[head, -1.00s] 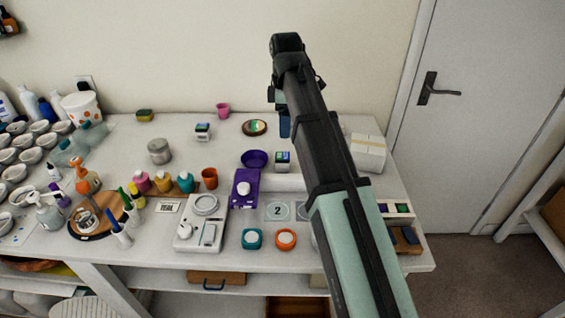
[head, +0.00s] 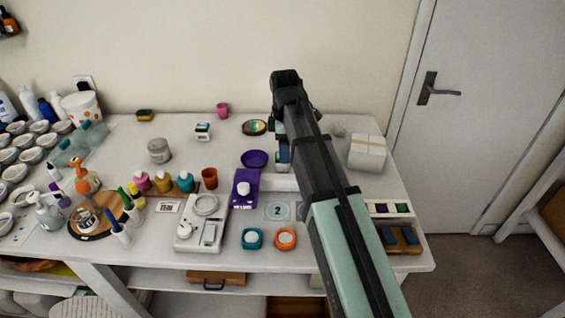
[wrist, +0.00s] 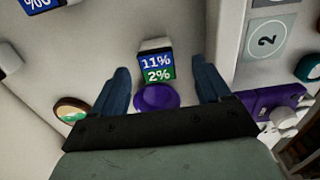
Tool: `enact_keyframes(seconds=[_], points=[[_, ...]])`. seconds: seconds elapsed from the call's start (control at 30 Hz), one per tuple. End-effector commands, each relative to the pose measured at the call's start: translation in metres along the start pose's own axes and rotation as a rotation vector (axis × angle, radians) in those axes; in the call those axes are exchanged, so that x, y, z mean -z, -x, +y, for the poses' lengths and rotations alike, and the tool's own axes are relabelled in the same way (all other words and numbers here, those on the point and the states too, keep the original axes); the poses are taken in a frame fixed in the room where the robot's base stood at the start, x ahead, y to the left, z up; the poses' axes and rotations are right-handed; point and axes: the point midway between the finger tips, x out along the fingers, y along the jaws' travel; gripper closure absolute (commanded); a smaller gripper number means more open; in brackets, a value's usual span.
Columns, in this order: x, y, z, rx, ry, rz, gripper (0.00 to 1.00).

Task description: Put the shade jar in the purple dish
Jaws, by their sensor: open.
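The purple dish (head: 254,159) stands on the table near the middle, with no jar visible in it. In the wrist view the dish (wrist: 157,97) shows between the fingers of my gripper (wrist: 160,68), which is open and empty. A teal jar (head: 252,239) and an orange jar (head: 286,239) with pale tops stand at the front edge, away from my gripper. I cannot tell for sure which is the shade jar. A small card (head: 168,206) has lettering too small to read surely.
A small block marked 11% and 2% (wrist: 157,65) stands just beyond my fingertips. A purple device with a white knob (head: 243,188) and a mat marked 2 (head: 278,211) lie in front of the dish. A white scale (head: 202,223) stands left; bottles crowd farther left.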

Motion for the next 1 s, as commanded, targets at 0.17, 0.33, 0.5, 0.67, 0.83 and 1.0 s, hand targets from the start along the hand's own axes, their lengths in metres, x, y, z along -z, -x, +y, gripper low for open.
enact_keyframes(seconds=[0.17, 0.33, 0.5, 0.67, 0.83, 1.0], points=[[0.004, -0.018, 0.003, 0.001, 0.000, 0.000, 0.23], [0.005, -0.039, 0.004, 0.001, -0.001, 0.000, 0.23], [0.006, -0.047, 0.004, 0.000, 0.000, 0.000, 0.23], [0.006, -0.046, 0.004, 0.000, 0.000, 0.000, 0.23], [0.006, -0.046, 0.004, 0.000, 0.000, 0.000, 0.39], [0.006, -0.046, 0.004, 0.000, 0.000, 0.000, 0.55]])
